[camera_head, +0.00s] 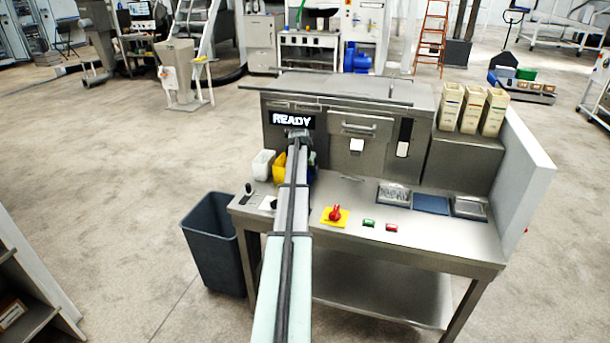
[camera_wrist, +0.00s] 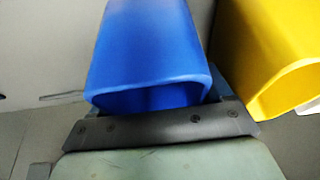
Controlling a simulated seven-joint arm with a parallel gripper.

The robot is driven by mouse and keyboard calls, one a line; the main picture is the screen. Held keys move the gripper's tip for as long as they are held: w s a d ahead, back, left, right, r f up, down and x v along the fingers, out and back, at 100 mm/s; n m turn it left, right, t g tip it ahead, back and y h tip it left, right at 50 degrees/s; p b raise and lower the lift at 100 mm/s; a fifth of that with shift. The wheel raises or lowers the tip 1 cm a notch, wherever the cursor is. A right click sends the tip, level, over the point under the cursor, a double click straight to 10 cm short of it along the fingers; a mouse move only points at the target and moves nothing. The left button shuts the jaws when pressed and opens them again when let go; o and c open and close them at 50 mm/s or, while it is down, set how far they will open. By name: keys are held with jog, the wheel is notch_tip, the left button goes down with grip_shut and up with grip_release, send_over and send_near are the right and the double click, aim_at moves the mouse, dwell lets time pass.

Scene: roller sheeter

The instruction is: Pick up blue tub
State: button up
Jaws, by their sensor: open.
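The blue tub (camera_wrist: 150,50) fills the upper middle of the wrist view, its open rim facing the camera. My gripper (camera_wrist: 152,105) is open, its dark crosspiece just below the tub's rim. The tub appears to lie between the fingers, but I cannot tell whether they touch it. In the head view, my arm hides most of the gripper and nearly all of the blue tub.
A yellow tub (camera_wrist: 270,55) stands close to the right of the blue one in the wrist view. A white tub (camera_head: 263,164) is left of the yellow one on the steel bench (camera_head: 345,190). A red knob (camera_head: 335,213) and buttons sit in front.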

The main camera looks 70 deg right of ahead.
jog(key=shift+f, duration=0.15)
jog(key=shift+c, duration=0.3)
jog(key=c, duration=0.7)
